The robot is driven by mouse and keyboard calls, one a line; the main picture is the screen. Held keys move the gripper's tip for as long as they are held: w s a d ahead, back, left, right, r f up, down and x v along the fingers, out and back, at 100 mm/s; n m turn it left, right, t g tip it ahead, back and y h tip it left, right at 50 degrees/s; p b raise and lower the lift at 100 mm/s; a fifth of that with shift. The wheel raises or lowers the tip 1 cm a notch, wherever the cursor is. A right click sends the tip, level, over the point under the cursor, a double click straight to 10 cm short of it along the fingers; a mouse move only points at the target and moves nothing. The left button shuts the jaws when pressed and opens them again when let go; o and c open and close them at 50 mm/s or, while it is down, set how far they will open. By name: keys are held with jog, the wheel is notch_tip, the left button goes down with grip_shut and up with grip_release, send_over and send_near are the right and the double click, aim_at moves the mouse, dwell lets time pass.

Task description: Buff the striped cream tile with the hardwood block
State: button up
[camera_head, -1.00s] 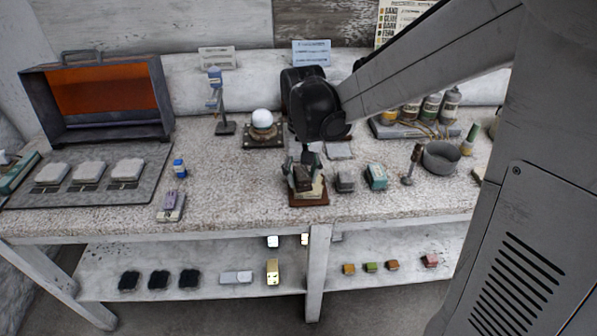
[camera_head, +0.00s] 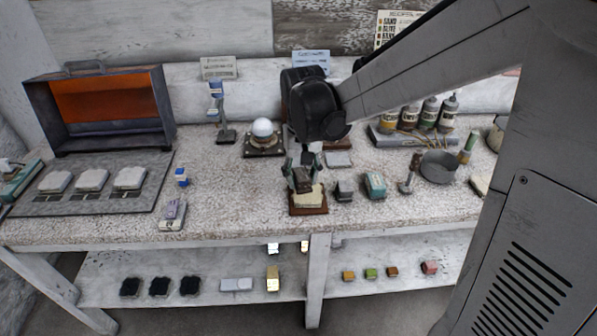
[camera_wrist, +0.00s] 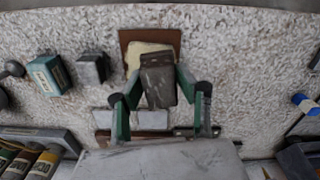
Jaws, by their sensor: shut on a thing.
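My gripper (camera_head: 302,178) is shut on the dark brown hardwood block (camera_wrist: 158,80), with its green-edged fingers on either side of the block in the wrist view. The cream tile (camera_head: 309,199) lies on a reddish-brown board (camera_head: 310,211) near the bench's front edge. In the wrist view the block covers part of the tile (camera_wrist: 135,60), which shows beside and beyond it. The block is over or just above the tile; whether they touch I cannot tell. I cannot make out stripes on the tile.
A dark grey block (camera_head: 345,190) and a teal block (camera_head: 375,185) stand just right of the board. A grey bowl (camera_head: 438,168) is farther right. A white sphere (camera_head: 263,128) sits on a stand behind.

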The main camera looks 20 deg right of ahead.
jog(key=shift+r, duration=0.15)
jog(key=shift+r+p, duration=1.3)
jog(key=shift+r, duration=0.6)
